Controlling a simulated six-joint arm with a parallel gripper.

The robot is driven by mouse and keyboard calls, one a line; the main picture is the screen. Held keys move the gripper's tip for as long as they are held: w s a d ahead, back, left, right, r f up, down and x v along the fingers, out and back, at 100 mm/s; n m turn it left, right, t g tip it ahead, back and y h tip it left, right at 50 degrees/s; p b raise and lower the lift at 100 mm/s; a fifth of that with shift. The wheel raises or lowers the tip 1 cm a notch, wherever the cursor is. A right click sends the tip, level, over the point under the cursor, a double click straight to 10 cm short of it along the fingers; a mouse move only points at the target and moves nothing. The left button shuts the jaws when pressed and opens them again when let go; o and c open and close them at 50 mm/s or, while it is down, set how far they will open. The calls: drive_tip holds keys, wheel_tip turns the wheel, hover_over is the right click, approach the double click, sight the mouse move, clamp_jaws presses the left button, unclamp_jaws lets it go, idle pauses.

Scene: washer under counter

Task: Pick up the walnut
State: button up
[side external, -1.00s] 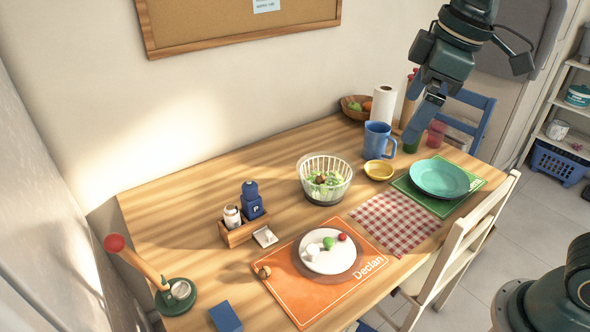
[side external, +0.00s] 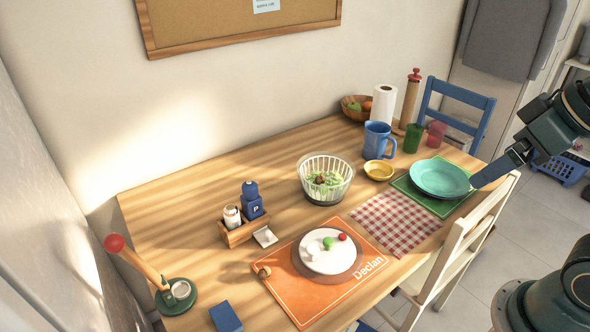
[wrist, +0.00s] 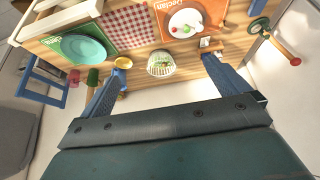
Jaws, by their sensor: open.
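The walnut (side external: 264,271) looks like a small brown round thing at the left edge of the orange placemat (side external: 311,306), beside the plate. I cannot make it out clearly in the wrist view. My gripper (side external: 480,182) is at the right of the side view, near the teal plate and the white chair, far from the walnut. In the wrist view its two blue fingers (wrist: 162,65) stand wide apart with nothing between them.
A white plate (side external: 319,265) with small food pieces stands on the orange placemat. A salad bowl (side external: 341,191), a condiment caddy (side external: 239,236), a red-knobbed lever device (side external: 172,306) and a blue box (side external: 225,316) stand around. The teal plate (side external: 439,177) and white chair (side external: 470,232) are near my gripper.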

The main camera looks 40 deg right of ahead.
drive_tip(key=c, duration=1.1)
